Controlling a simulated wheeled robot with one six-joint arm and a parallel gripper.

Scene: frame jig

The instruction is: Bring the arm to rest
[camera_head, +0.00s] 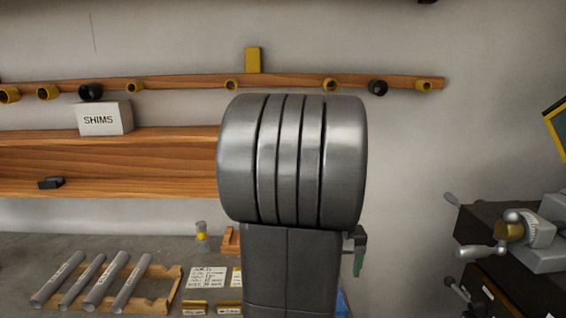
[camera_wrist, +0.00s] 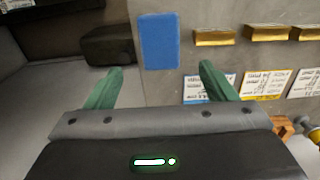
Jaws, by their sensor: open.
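My gripper (camera_wrist: 160,90) shows in the wrist view with its two green fingers spread apart and nothing between them. It points toward a grey surface with a blue rectangle (camera_wrist: 159,42) ahead of the gap between the fingers. In the head view my own grey arm fills the middle of the picture. One green finger of my gripper (camera_head: 358,260) shows just right of the arm; the rest is hidden behind it.
A wooden rack (camera_head: 152,303) with several grey rods, a label card (camera_head: 208,277) and brass blocks (camera_wrist: 268,32) lie on the grey bench. A SHIMS box (camera_head: 105,118) stands on the wooden shelf (camera_head: 150,160). A machine with handles (camera_head: 510,232) is at right.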

